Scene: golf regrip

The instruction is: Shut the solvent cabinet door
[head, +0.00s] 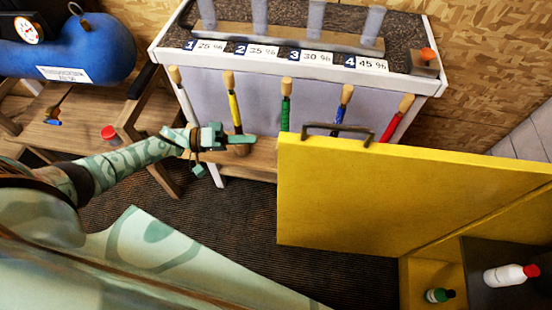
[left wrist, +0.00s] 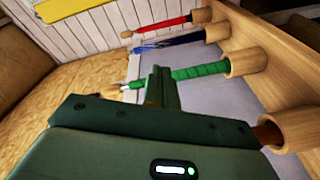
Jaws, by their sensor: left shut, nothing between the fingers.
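The yellow solvent cabinet door (head: 375,200) stands open in the head view, with a dark bar handle (head: 337,130) on its top edge. The cabinet body (head: 418,283) is at the lower right, its inside partly in view. My left gripper (head: 250,142) is shut and empty, to the left of the door's free edge and apart from it. In the left wrist view the shut fingers (left wrist: 161,88) point toward the green-gripped club. My right gripper is not in view.
A white-bottle (head: 510,275) and a green bottle (head: 438,295) are in the cabinet. A rack of several coloured clubs (head: 286,105) stands behind my left gripper. A blue tank (head: 75,50) is on a wooden bench at the left. Dark floor (head: 240,230) lies clear before the door.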

